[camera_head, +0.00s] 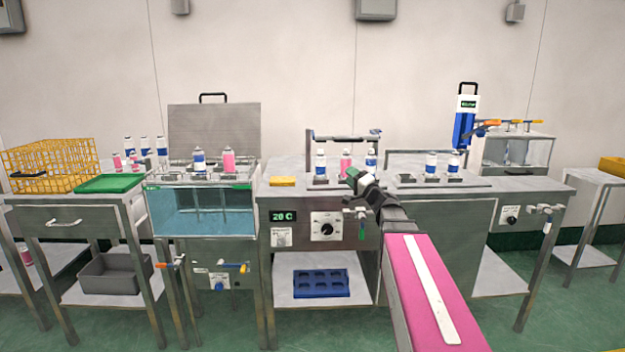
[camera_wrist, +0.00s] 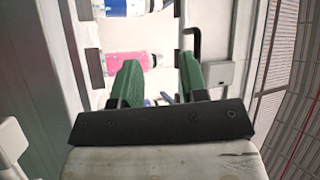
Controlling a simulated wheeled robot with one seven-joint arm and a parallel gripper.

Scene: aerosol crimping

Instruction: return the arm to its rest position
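My gripper (camera_head: 352,177) is at the end of my pink arm, in front of the middle bench's top. In the wrist view its two green fingers (camera_wrist: 160,82) stand apart with a gap between them and nothing held. A pink can (camera_head: 346,163) stands behind the gripper, between two white-and-blue cans (camera_head: 320,165) (camera_head: 371,161), under a metal frame. The pink can also shows in the wrist view (camera_wrist: 127,63), beyond the left finger and apart from it.
A water tank (camera_head: 200,212) is left of the middle bench, with cans behind it. A yellow wire basket (camera_head: 50,165) and green tray (camera_head: 108,184) sit farther left. Two more cans (camera_head: 431,164) stand right of my gripper. A clear-sided box (camera_head: 518,152) is at right.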

